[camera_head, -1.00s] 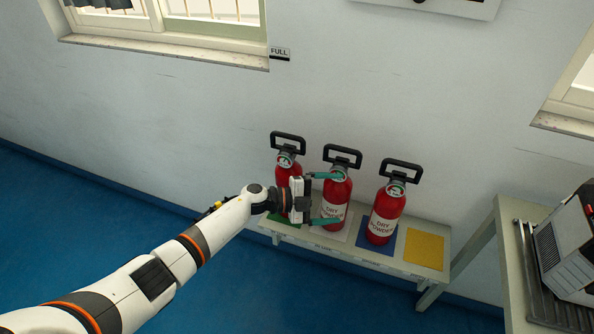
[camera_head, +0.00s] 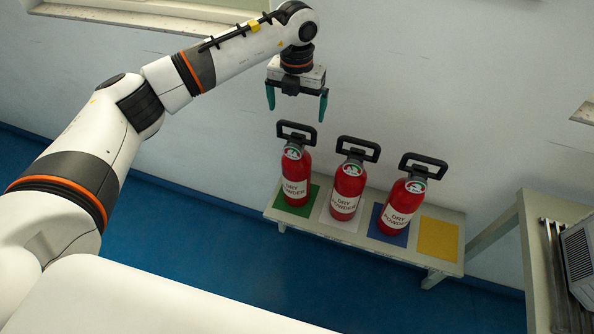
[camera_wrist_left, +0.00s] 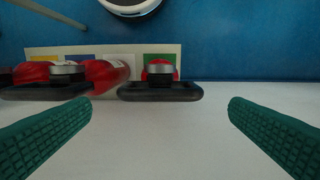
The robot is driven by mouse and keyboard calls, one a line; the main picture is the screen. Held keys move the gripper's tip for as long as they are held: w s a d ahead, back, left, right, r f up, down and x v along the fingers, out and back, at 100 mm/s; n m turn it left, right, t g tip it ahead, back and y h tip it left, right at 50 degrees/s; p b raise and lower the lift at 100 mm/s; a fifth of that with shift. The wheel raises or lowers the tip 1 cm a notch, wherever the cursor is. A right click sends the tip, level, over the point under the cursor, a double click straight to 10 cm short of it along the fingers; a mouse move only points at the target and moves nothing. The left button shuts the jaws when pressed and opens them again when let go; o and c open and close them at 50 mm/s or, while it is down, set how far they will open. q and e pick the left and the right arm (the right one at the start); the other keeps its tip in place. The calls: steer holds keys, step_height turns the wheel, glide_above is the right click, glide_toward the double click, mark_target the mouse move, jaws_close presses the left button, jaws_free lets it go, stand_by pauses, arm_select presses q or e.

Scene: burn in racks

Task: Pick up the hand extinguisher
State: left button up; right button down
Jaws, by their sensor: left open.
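Three red fire extinguishers with black loop handles and "DRY POWDER" labels stand upright on a low bench (camera_head: 277,216). The left extinguisher (camera_head: 296,176) is on a green mat, the middle extinguisher (camera_head: 348,190) on a white mat, the right extinguisher (camera_head: 403,206) on a blue mat. My left gripper (camera_head: 297,107) is open and empty, pointing down above the left extinguisher's handle. In the left wrist view, the gap between the green fingers (camera_wrist_left: 160,122) is empty, and the left extinguisher's handle (camera_wrist_left: 160,92) lies beyond it. My right gripper is not in view.
A yellow mat (camera_head: 438,238) at the bench's right end is bare. A grey table (camera_head: 540,262) with a metal device (camera_head: 578,262) stands at the right. The wall is close behind the bench, with a window sill (camera_head: 165,15) at upper left.

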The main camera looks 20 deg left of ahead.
mark_target(296, 124)
arm_select(q)
steer(key=shift+f, duration=0.7)
step_height(296, 124, down, 4)
steer(key=shift+f+p, duration=0.2)
steer(key=shift+p, duration=0.6)
steer(key=shift+f, duration=0.3)
steer(key=shift+c, duration=0.3)
steer(key=c, duration=1.5)
steer(key=shift+w+r, duration=0.15)
steer(key=shift+c, duration=0.6)
